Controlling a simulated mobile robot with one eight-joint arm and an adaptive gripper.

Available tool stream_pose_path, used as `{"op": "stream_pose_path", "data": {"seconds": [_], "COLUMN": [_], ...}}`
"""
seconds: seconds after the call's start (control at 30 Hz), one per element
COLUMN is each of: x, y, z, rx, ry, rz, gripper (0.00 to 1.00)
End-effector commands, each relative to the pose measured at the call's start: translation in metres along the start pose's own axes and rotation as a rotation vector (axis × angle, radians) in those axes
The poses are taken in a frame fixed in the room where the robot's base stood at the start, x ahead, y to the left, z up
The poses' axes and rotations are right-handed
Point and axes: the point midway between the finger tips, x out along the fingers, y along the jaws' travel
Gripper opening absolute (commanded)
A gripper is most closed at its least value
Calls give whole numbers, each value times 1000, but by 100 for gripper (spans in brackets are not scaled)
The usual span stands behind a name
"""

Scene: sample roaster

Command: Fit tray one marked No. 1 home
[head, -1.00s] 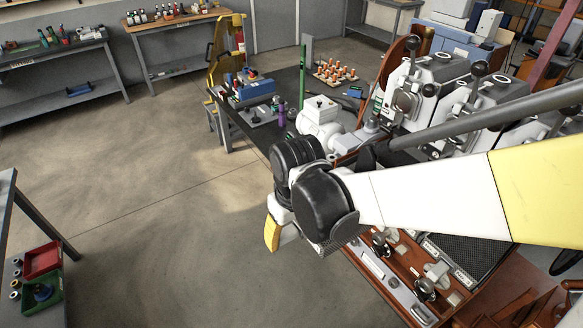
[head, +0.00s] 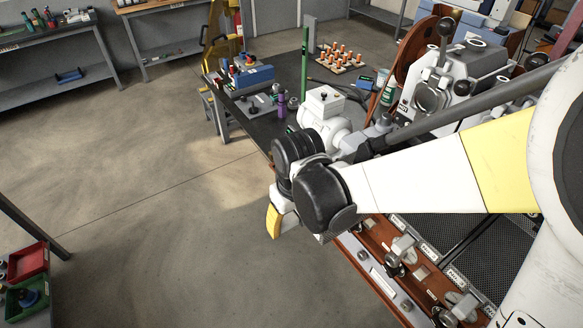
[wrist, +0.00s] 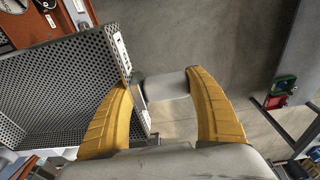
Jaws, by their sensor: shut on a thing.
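A grey perforated metal tray (wrist: 60,85) fills the left of the wrist view, its edge beside my left finger. A pale plate with dark marks (wrist: 119,48) is on its near side; I cannot read a number on it. My gripper (wrist: 160,84) has its yellow fingers closed around a grey handle (wrist: 168,86) at the tray's end. In the head view my gripper (head: 274,222) hangs in front of the roaster bench, and my wrist hides nearly all of the tray. The tray's home cannot be made out.
The roaster (head: 445,90) stands at the right. A white motor housing (head: 322,112) is close behind my wrist. Open floor (head: 150,220) lies left. Red and green bins (head: 25,275) are at lower left.

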Motion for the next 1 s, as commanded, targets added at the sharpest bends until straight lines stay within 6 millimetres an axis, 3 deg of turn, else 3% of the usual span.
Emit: {"op": "stream_pose_path", "data": {"seconds": [0.17, 1.0], "x": [1, 7], "y": [8, 97], "z": [0, 0], "rx": [0, 2], "ry": [0, 0], "rz": [2, 2], "gripper": [23, 23]}}
